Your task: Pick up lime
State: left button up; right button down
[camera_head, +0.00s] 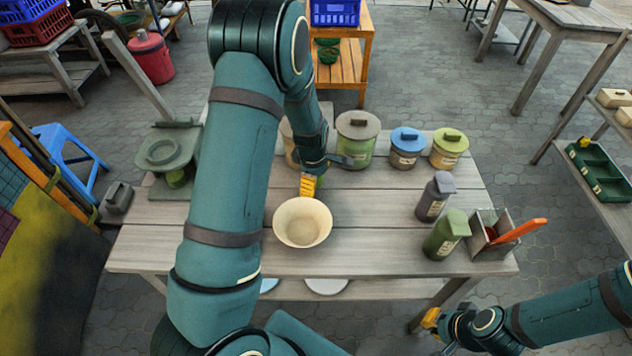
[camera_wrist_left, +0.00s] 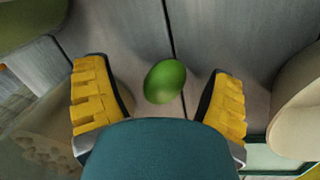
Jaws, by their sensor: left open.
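The lime (camera_wrist_left: 165,82) is a small green oval lying on the grey wooden planks, seen in the left wrist view. My left gripper (camera_wrist_left: 158,92) is open, with one yellow-padded finger on each side of the lime and visible gaps between. In the head view my left gripper (camera_head: 309,185) points down just behind a cream bowl (camera_head: 302,222); the lime is mostly or wholly hidden there by the fingers. My right gripper (camera_head: 432,320) is low at the right, off the table's front edge; only a little of its yellow padding shows.
A dull green stand (camera_head: 165,155) is at left.

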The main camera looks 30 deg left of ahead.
pick_arm(q)
jog(key=shift+f, duration=0.1)
jog(key=c, duration=1.4)
jog(key=shift+r+p, duration=2.8)
jog(key=shift+r, duration=6.2)
